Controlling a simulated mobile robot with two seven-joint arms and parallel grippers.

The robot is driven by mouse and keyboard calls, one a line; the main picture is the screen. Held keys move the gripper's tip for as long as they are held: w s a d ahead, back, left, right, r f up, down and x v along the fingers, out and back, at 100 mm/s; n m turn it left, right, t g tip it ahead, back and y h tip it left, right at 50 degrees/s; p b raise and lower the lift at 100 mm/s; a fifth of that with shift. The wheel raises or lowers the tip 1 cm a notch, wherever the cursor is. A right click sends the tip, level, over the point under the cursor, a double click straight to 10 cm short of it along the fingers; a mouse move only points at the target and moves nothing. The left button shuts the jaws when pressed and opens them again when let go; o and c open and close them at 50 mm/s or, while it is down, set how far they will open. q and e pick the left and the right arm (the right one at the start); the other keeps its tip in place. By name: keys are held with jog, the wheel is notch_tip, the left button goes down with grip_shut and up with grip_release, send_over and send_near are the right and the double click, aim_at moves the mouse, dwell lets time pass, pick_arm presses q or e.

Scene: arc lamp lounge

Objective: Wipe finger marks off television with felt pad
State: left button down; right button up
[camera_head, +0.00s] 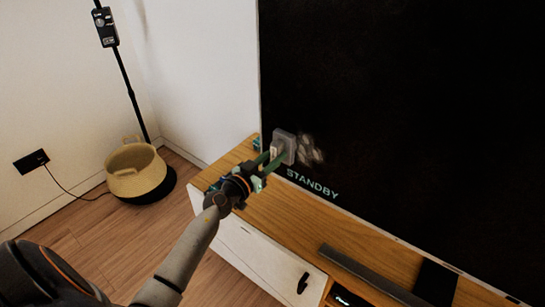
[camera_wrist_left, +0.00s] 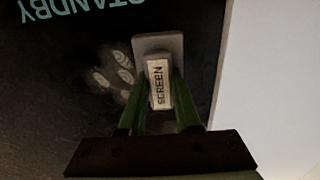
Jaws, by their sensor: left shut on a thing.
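The television (camera_head: 400,110) is a large black screen with the word STANDBY near its lower left. A pale smudge of finger marks (camera_head: 312,152) lies on the screen just right of the felt pad; several oval prints (camera_wrist_left: 112,72) show in the left wrist view. The grey felt pad (camera_head: 284,145) has a pale grip labelled SCREEN (camera_wrist_left: 158,84). My left gripper (camera_head: 271,161) is shut on this grip and holds the pad at the screen's lower left edge. I cannot tell whether the pad touches the glass. My right gripper is not in view.
The television stands on a wooden cabinet (camera_head: 262,207) with white drawer fronts. A dark soundbar (camera_head: 370,275) lies on it in front of the screen. A woven basket (camera_head: 136,172) and a lamp pole (camera_head: 128,85) stand at the left. A cord runs from a wall socket (camera_head: 31,161).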

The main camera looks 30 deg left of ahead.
pick_arm(q)
jog(key=d+p, duration=0.1)
jog(key=d, duration=0.2)
jog(key=d+p, duration=0.1)
jog(key=d, duration=0.2)
jog(key=d+p, duration=0.2)
jog(key=d, duration=0.2)
jog(key=shift+s, duration=0.35)
jog(key=shift+d, duration=1.05)
jog(key=shift+r+p, duration=0.15)
jog(key=shift+p, duration=0.15)
